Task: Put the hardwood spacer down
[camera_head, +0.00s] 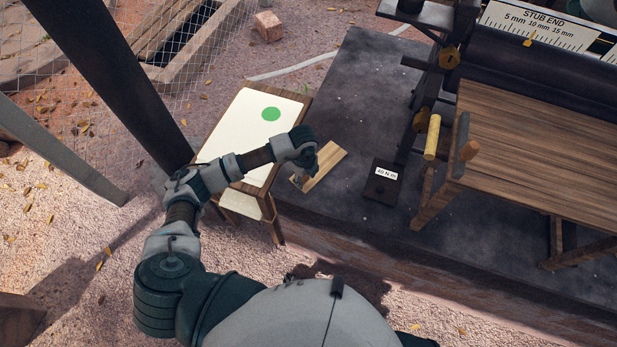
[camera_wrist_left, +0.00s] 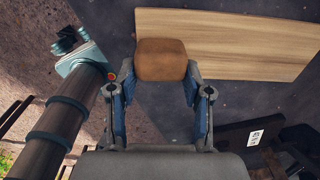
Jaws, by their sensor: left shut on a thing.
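My left gripper (camera_head: 303,172) reaches in over the dark slab, above a pale wooden board. In the left wrist view its two blue-padded fingers (camera_wrist_left: 160,78) are shut on the hardwood spacer (camera_wrist_left: 161,58), a brown block with rounded corners. The spacer sits at the fingertips and covers part of the left end of the pale board (camera_wrist_left: 235,42). The board also shows in the head view (camera_head: 327,166), lying flat on the slab. I cannot tell the gap between the spacer and what lies below it. My right gripper is not in view.
A small table (camera_head: 238,133) with a pale top and a green disc (camera_head: 271,114) stands left of the slab (camera_head: 365,75). A black block with a white label (camera_head: 383,182) lies right of the board. A roller machine and a wooden bench (camera_head: 540,150) fill the right.

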